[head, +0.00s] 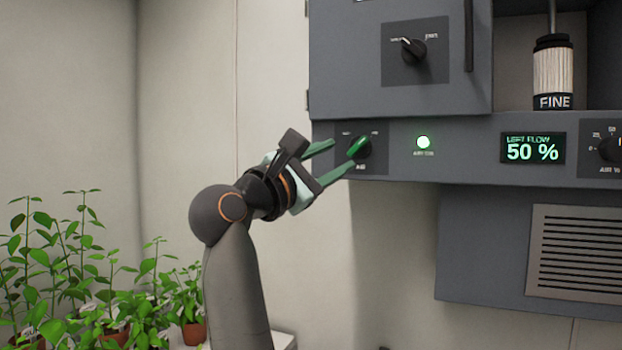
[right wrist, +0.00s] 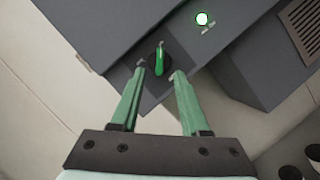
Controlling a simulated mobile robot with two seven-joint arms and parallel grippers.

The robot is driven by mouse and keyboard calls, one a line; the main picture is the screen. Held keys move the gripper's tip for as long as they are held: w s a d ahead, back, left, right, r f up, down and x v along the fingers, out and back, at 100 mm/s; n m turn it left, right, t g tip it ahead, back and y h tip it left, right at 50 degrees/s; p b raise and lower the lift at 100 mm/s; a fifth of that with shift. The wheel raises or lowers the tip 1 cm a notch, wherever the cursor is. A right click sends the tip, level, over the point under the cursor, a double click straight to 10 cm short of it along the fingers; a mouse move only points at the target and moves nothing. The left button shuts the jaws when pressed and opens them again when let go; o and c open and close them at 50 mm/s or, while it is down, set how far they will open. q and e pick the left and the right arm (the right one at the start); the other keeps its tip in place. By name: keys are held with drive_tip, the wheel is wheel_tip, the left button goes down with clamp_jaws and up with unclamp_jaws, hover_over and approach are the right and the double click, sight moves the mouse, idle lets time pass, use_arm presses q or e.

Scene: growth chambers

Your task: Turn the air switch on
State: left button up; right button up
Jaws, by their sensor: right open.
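The air switch (head: 360,147) is a green-topped rotary knob on a dark plate at the lower left of the grey panel. A round lamp (head: 423,142) to its right glows green. In the right wrist view the knob (right wrist: 160,59) shows just beyond and between the fingertips, and the lit lamp (right wrist: 202,19) is above right. My right gripper (head: 341,156) is open, with its green fingers pointing at the knob. It also shows in the right wrist view (right wrist: 157,70). I cannot tell whether a finger touches the knob. My left gripper is not in view.
Above is a black selector knob (head: 412,50) on the cabinet door. The display (head: 533,148) reads LEFT FLOW 50 %. An air dial (head: 608,149) sits at the right edge. A FINE canister (head: 553,75) stands in a recess. Potted plants (head: 95,285) are at lower left.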

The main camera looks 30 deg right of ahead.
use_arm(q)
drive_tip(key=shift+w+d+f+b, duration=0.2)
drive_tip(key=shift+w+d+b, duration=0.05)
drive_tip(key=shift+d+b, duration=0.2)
use_arm(e)
drive_tip(key=v, duration=0.6)
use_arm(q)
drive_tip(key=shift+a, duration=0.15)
use_arm(e)
drive_tip(key=shift+a, duration=0.15)
